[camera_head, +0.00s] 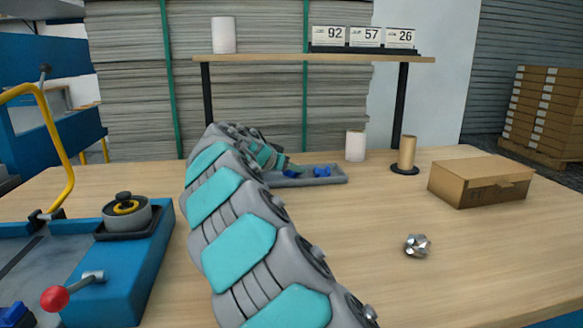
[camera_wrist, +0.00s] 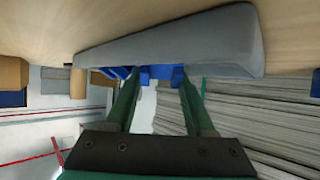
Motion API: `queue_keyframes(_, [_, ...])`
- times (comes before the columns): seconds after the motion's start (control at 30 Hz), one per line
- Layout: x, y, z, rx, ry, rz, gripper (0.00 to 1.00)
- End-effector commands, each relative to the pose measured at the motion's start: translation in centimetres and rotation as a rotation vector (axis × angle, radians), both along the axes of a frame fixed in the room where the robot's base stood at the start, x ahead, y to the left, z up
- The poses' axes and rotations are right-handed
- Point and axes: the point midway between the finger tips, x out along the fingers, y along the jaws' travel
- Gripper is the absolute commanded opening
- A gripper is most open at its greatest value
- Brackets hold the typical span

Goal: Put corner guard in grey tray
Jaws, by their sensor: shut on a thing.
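The grey tray (camera_head: 335,180) lies at the back of the table, past my outstretched arm. It fills the upper part of the wrist view (camera_wrist: 220,42), which looks upside down. My gripper (camera_wrist: 157,84) reaches the tray, its green fingers shut on a blue corner guard (camera_wrist: 160,72). The guard is at the tray's edge in the wrist view; I cannot tell whether it rests on the tray floor. In the head view a blue piece (camera_head: 293,171) shows by the fingertips, and another blue piece (camera_head: 322,171) lies in the tray to the right. My arm hides the tray's left end.
A white roll (camera_head: 355,146) and a brown roll on a black stand (camera_head: 407,153) stand right of the tray. A cardboard box (camera_head: 480,182) is farther right. A shiny metal piece (camera_head: 417,245) lies front right. A blue machine (camera_head: 120,260) stands at left. A shelf (camera_head: 315,60) spans above.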

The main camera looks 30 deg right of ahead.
Motion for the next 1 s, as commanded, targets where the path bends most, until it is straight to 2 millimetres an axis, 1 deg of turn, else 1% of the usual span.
queue_keyframes(0.37, [0.0, 0.0, -0.5, -0.001, -0.001, 0.001, 0.03])
queue_keyframes(0.4, [0.0, 0.0, -0.5, -0.001, -0.001, 0.001, 0.55])
queue_keyframes(0.5, [0.0, 0.0, -0.4, -0.001, -0.001, 0.001, 0.66])
queue_keyframes(0.73, [0.0, 0.0, -0.4, -0.001, -0.001, 0.001, 0.66])
queue_keyframes(0.87, [0.0, 0.0, 0.1, -0.001, -0.001, 0.001, 0.66])
queue_keyframes(1.0, [-0.8, 1.7, 0.8, -0.002, -0.002, 0.004, 0.66])
